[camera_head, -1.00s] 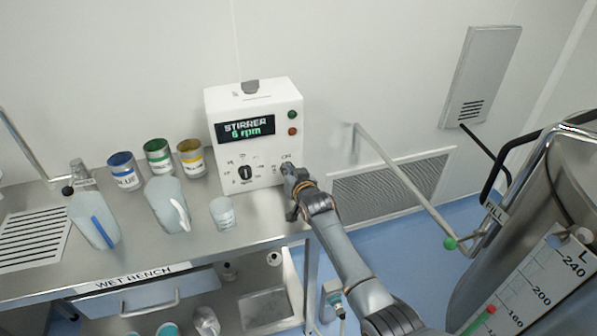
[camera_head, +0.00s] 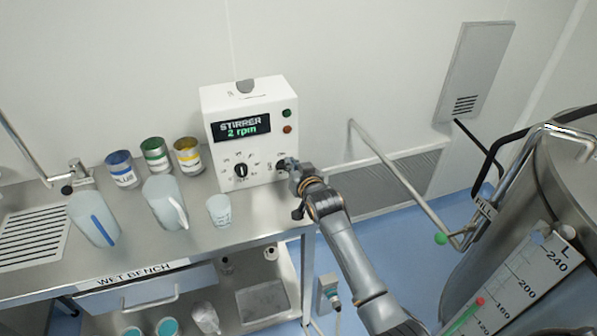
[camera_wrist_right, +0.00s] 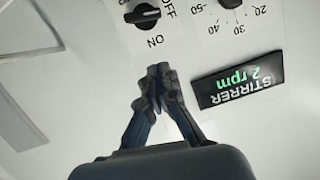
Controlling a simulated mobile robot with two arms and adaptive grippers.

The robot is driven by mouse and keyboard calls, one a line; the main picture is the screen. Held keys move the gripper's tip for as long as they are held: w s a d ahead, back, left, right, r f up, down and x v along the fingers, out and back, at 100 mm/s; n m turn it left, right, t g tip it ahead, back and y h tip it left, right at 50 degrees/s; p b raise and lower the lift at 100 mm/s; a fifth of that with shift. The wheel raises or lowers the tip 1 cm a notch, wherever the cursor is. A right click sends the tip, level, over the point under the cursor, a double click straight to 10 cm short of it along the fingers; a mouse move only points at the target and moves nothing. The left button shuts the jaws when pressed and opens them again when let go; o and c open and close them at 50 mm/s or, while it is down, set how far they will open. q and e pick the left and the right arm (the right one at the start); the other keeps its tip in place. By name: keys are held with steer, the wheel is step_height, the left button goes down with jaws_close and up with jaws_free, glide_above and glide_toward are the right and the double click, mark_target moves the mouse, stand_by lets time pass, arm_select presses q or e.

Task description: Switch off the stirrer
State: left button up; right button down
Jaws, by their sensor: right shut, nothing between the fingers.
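The stirrer control box (camera_head: 222,98) is a white box standing at the back right of the wet bench. Its display (camera_head: 241,128) reads "STIRRER 2 rpm". A black dial (camera_head: 241,170) sits below the display. The black ON/OFF switch knob (camera_wrist_right: 143,14) shows in the right wrist view, with OFF and ON printed beside it. My right gripper (camera_head: 287,164) is at the box's lower right front, by the switch. In the right wrist view the gripper's fingertips (camera_wrist_right: 158,70) are together and empty, a little apart from the knob in the picture. My left gripper is not in view.
Jugs (camera_head: 164,200), a small beaker (camera_head: 219,210) and paint cans (camera_head: 155,155) stand on the wet bench (camera_head: 240,238) left of the box. A pipe rail (camera_head: 395,180) and a steel tank (camera_head: 565,180) are on the right. Blue floor lies between bench and tank.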

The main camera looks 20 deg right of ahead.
steer(key=shift+b+v, duration=0.35)
steer(key=shift+v, duration=2.05)
steer(key=shift+d, duration=0.1)
